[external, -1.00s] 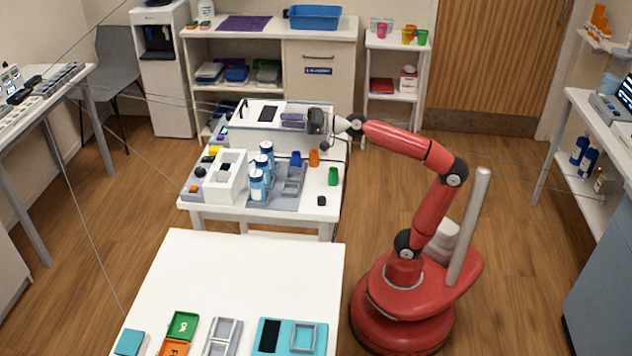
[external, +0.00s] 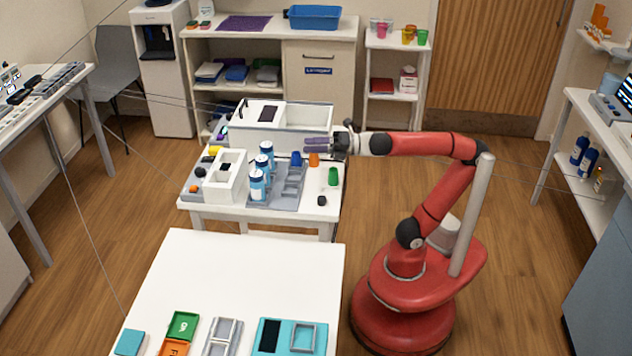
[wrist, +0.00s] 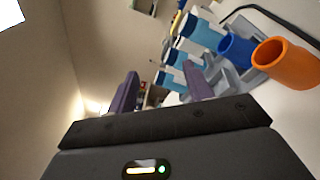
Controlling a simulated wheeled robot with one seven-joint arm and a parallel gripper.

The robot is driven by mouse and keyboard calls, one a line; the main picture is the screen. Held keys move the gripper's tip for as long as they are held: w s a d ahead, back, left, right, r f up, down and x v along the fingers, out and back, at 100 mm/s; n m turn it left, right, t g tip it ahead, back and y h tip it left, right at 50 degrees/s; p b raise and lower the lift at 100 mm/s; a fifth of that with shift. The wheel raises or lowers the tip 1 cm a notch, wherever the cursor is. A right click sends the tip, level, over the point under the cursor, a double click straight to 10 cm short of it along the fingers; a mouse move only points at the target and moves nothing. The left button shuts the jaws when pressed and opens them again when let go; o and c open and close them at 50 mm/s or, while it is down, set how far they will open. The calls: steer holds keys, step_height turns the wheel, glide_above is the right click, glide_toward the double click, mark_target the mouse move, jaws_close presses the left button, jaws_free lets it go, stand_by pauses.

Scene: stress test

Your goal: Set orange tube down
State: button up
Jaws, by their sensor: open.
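The orange tube (external: 314,159) stands upright on the small white table, just right of a blue tube (external: 296,159). In the wrist view the orange tube (wrist: 285,65) shows its open mouth at the right, outside my fingers, beside the blue tube (wrist: 236,50). My gripper (external: 317,145), with purple fingers, points left just above and behind the orange tube in the external view. In the wrist view my gripper (wrist: 162,85) is open, with nothing held between its fingers.
Blue-and-white bottles (external: 257,185) stand by a grey rack (external: 270,200) left of the tubes. A large white open box (external: 250,140) lies behind. A green tube (external: 333,177) and a small black object (external: 322,201) are near the right edge. The front table (external: 250,265) has clear space.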

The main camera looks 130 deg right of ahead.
mark_target(314, 158)
steer(key=s+f+n, duration=0.2)
steer(key=n, duration=0.1)
steer(key=s+d+f+n+g+h, duration=0.1)
steer(key=s+f+n, duration=0.1)
steer(key=s+n, duration=0.1)
steer(key=s+f+n, duration=0.2)
steer(key=n, duration=0.1)
steer(key=shift+s+d+f+g+h, duration=0.3)
steer(key=shift+s+d+f, duration=0.05)
steer(key=shift+d, duration=0.05)
steer(key=shift+s+d+f, duration=0.15)
steer(key=shift+d+f, duration=0.05)
steer(key=shift+f, duration=0.1)
steer(key=shift+d+f, duration=0.15)
steer(key=shift+d, duration=0.05)
steer(key=b+x, duration=0.2)
steer(key=x, duration=0.1)
steer(key=shift+w, duration=0.2)
steer(key=shift+w+d, duration=0.45)
steer(key=shift+d, duration=0.05)
